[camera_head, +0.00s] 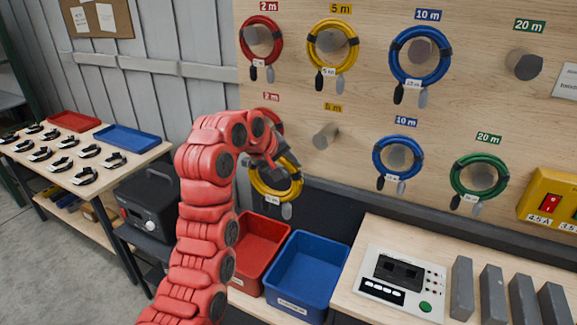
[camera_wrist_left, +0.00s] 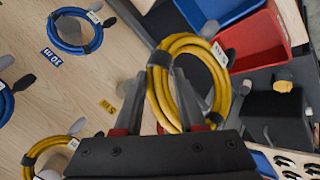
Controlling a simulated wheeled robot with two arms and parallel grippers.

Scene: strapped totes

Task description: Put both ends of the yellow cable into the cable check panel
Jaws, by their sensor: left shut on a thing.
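My left gripper (camera_head: 268,163) is shut on a coiled yellow cable (camera_head: 291,187) and holds it in the air in front of the board. A white tag and a grey cable end (camera_head: 287,210) hang below the coil. In the left wrist view the coil (camera_wrist_left: 161,92) passes between the fingers (camera_wrist_left: 172,95); a dark strap binds it. A second yellow cable (camera_head: 312,52) hangs on the upper 5 m peg. The cable check panel (camera_head: 374,297), a pale box with dark sockets and a green button, lies on the right bench. My right gripper is not in view.
The lower 5 m peg (camera_head: 326,136) is bare. Blue (camera_head: 407,184), green (camera_head: 461,190) and red coils hang on other pegs. A red bin (camera_head: 246,281) and a blue bin (camera_head: 288,297) stand below. Grey blocks (camera_head: 492,295) stand right of the panel.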

